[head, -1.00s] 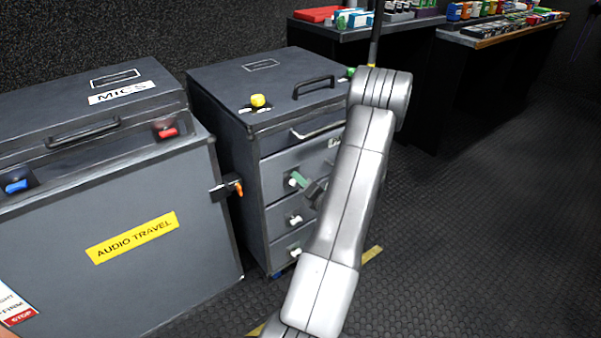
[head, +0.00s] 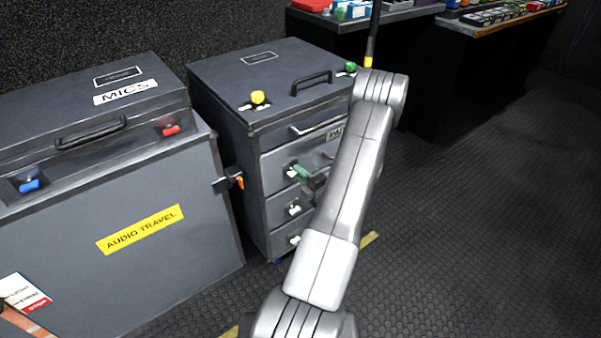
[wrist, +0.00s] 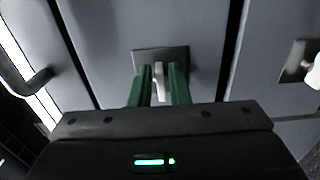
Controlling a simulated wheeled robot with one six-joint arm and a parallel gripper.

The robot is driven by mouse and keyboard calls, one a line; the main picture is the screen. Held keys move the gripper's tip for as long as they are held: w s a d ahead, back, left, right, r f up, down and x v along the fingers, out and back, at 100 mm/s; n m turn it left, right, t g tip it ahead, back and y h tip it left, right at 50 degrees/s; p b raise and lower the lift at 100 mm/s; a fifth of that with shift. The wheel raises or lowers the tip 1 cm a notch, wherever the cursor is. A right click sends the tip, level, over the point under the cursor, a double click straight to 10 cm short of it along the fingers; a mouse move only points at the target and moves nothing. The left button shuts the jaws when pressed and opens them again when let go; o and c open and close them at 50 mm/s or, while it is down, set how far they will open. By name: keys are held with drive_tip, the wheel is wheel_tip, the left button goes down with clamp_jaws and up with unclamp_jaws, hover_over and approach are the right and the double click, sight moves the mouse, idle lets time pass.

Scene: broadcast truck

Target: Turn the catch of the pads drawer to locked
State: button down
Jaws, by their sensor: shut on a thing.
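The grey drawer cabinet (head: 248,180) stands in the middle of the head view, with several drawers and small white catches on its front. My gripper (head: 299,172) has green fingers and is at the uppermost visible catch (head: 290,174). In the wrist view, the fingers of my gripper (wrist: 159,88) are shut on the white catch (wrist: 158,72), which sits on a dark square plate (wrist: 176,58). The fingers hide part of the catch, so its exact angle is hard to tell.
The MICS case (head: 180,255) stands close on the left, with an orange-tipped latch (head: 236,181) sticking out toward the cabinet. Yellow (head: 258,97) and green (head: 350,67) knobs are on the cabinet top. Another catch (head: 294,210) is below. Floor on the right is clear.

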idle(0.4)
drive_tip(key=c, duration=1.6)
unclamp_jaws()
drive_tip(key=shift+o, duration=0.2)
drive_tip(key=p+v, duration=0.1)
drive_tip(key=v, duration=1.2)
drive_tip(key=shift+s+d, duration=0.25)
drive_tip(key=shift+s, duration=0.1)
drive_tip(key=x, duration=1.4)
drive_tip(key=shift+b, duration=0.45)
drive_tip(key=shift+s+d, duration=0.1)
